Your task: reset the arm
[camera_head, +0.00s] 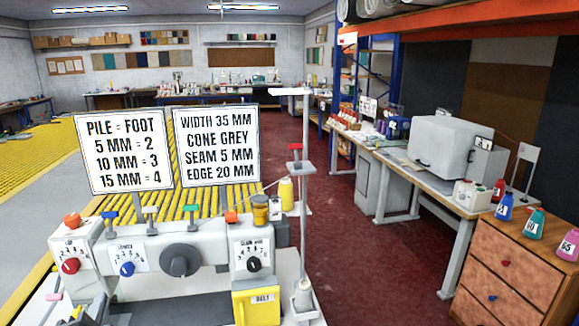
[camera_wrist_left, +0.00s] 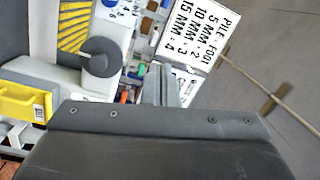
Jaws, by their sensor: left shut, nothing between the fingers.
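My left gripper (camera_head: 90,312) shows only as a small dark part at the bottom left of the head view, in front of the binding machine (camera_head: 215,256). In the left wrist view its narrow grey fingers (camera_wrist_left: 165,85) are together and hold nothing. Beyond them are the machine's dark dial (camera_wrist_left: 100,57) and a white sign (camera_wrist_left: 200,35). The machine has a red knob (camera_head: 69,266), a blue knob (camera_head: 127,269) and a large dark dial (camera_head: 180,260). My right gripper is in neither view.
Two signs stand behind the machine: a pile-and-foot sign (camera_head: 124,150) and a width-and-cone sign (camera_head: 216,147). A thread stand (camera_head: 304,200) rises at its right. A wooden drawer cabinet (camera_head: 510,265) carries numbered bottles. The red floor (camera_head: 350,265) between is clear.

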